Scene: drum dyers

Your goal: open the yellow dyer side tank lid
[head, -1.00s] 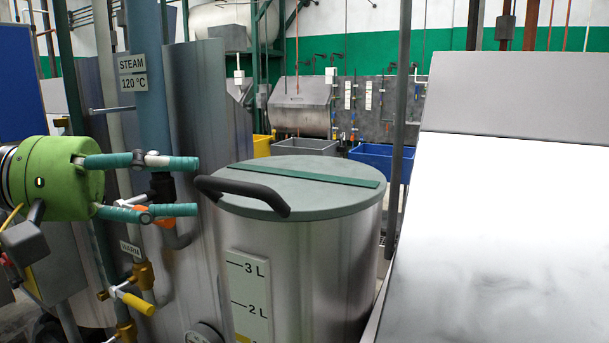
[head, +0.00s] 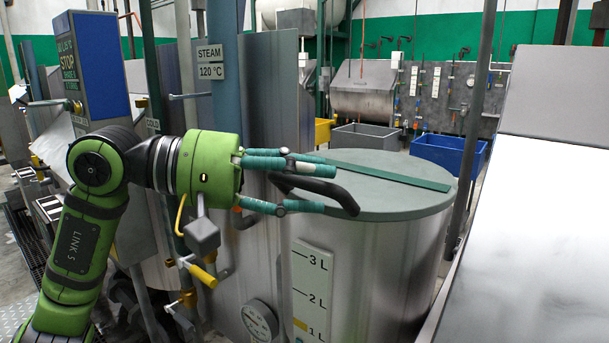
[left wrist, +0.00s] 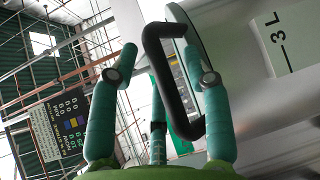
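The side tank (head: 375,270) is a steel cylinder with a litre scale on its front. Its grey-green lid (head: 385,195) lies flat and closed on top, with a darker green strip across it. A black curved handle (head: 335,189) sticks out from the lid's left edge; in the left wrist view the handle (left wrist: 172,85) shows between the finger tips. My left gripper (head: 325,188) is at the handle with its teal fingers spread apart, one above and one below it. I cannot tell whether a finger touches the handle. My right gripper is out of view.
A steam pipe (head: 213,110) and a yellow-handled valve (head: 203,276) stand left of the tank. A sloped white panel (head: 530,240) borders it on the right. Grey (head: 365,138) and blue (head: 450,153) tubs stand behind. Space above the lid is free.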

